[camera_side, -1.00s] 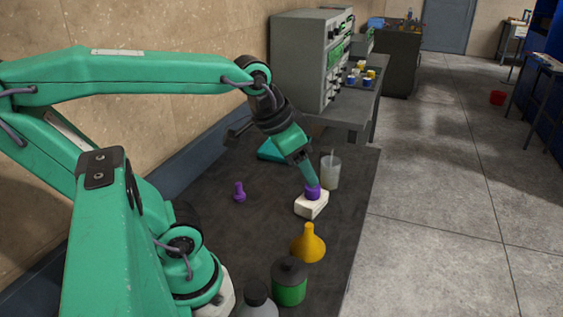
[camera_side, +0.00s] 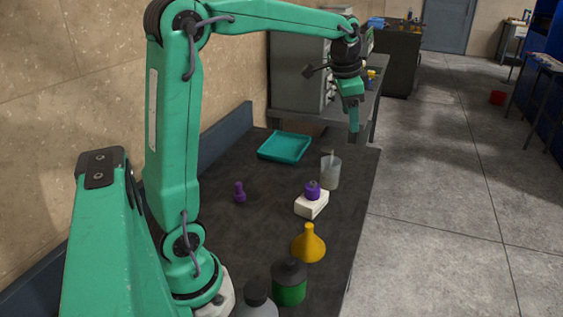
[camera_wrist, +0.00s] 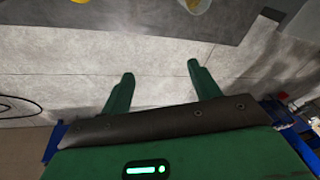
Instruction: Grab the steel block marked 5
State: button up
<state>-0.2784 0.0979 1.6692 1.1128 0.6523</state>
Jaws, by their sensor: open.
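My gripper (camera_side: 354,128) is raised at the far end of the dark table, above and beyond the objects. In the wrist view its two fingers (camera_wrist: 160,72) are apart with nothing between them. A purple knobbed piece (camera_side: 313,189) sits on a white block (camera_side: 311,206) near the table's right side. A smaller purple knobbed piece (camera_side: 239,192) stands alone to the left. No number is readable on either. I cannot make out a steel block marked 5.
On the table (camera_side: 250,235) are a teal tray (camera_side: 285,147), a beaker (camera_side: 331,172), a yellow funnel (camera_side: 308,246), a green jar (camera_side: 289,285) and a grey bottle (camera_side: 257,305). A grey machine (camera_side: 298,80) stands behind the far end.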

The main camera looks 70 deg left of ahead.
jog(key=w+a+f+m+g, duration=0.1)
jog(key=w+a+f, duration=0.3)
jog(key=a, duration=0.2)
jog(key=w+a+f+m, duration=0.1)
jog(key=w+a+f, duration=0.2)
jog(key=w+a, duration=0.15)
jog(key=m+g, duration=0.2)
jog(key=m, duration=0.1)
send_near(327, 149)
jog(key=shift+h, duration=0.4)
notch_tip(327, 149, down, 5)
jog(key=shift+f, duration=0.15)
jog(key=shift+s+a+f, duration=0.1)
jog(key=shift+a+f, duration=0.1)
jog(key=shift+f, duration=0.05)
jog(key=shift+f, duration=0.1)
jog(key=shift+a+f, duration=0.1)
jog(key=shift+f, duration=3.7)
grip_shut()
jog(key=shift+r, duration=0.15)
